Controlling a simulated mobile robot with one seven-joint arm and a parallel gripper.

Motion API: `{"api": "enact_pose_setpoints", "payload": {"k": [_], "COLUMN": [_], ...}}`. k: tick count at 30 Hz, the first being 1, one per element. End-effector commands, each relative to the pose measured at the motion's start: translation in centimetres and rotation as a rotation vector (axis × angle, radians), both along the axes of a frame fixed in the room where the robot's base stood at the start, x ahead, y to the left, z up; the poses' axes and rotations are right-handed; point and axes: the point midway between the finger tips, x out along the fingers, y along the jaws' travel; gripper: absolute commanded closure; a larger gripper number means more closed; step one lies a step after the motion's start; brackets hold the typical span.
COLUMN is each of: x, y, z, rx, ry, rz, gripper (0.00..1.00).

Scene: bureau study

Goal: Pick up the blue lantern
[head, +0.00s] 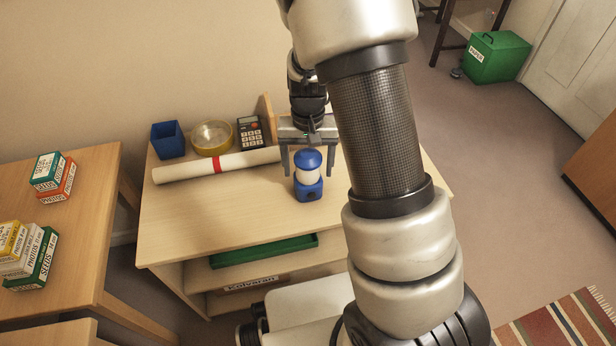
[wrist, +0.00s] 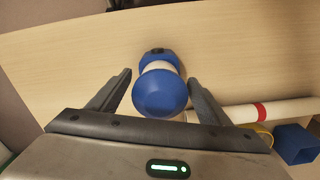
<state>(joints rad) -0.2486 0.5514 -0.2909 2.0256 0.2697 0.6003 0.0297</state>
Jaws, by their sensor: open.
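The blue lantern (head: 308,176) stands upright on the wooden bureau top (head: 200,215). It has a blue base, a pale middle and a blue domed cap. My gripper (head: 308,172) is open just behind and above the lantern in the head view. In the wrist view the lantern (wrist: 160,90) shows between the two spread fingers of my gripper (wrist: 160,82), with its cap nearest the camera. I see no clear contact between fingers and lantern. My arm hides part of the bureau's right side in the head view.
A rolled paper with a red band (head: 216,166) lies left of the lantern. Behind it are a blue cup (head: 168,140), a yellowish bowl (head: 212,136) and a calculator (head: 249,132). A wooden upright (head: 266,118) stands near my gripper. The bureau's front left is clear.

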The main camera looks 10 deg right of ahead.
Motion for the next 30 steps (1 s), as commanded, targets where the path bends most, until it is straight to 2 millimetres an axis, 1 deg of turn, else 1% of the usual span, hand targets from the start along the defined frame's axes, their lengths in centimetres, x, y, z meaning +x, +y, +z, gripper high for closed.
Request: {"api": "enact_pose_setpoints", "payload": {"k": [2, 9, 11, 12, 17, 20, 23, 30], "x": [0.0, 0.0, 0.0, 0.0, 0.0, 0.1, 0.1, 0.1], "y": [0.0, 0.0, 0.0, 0.0, 0.0, 0.0, 0.0, 0.0], "z": [0.1, 0.1, 0.1, 0.1, 0.2, 0.7, 2.2, 7.1], "rx": [0.000, 0.000, 0.000, 0.000, 0.000, 0.000, 0.000, 0.001], "ry": [0.000, 0.000, 0.000, -0.001, -0.001, -0.002, -0.004, -0.004], "rz": [0.000, 0.000, 0.000, 0.000, 0.000, 0.000, 0.001, 0.001], "gripper": [0.28, 0.69, 0.79, 0.82, 0.82, 0.82, 0.82, 0.82]}}
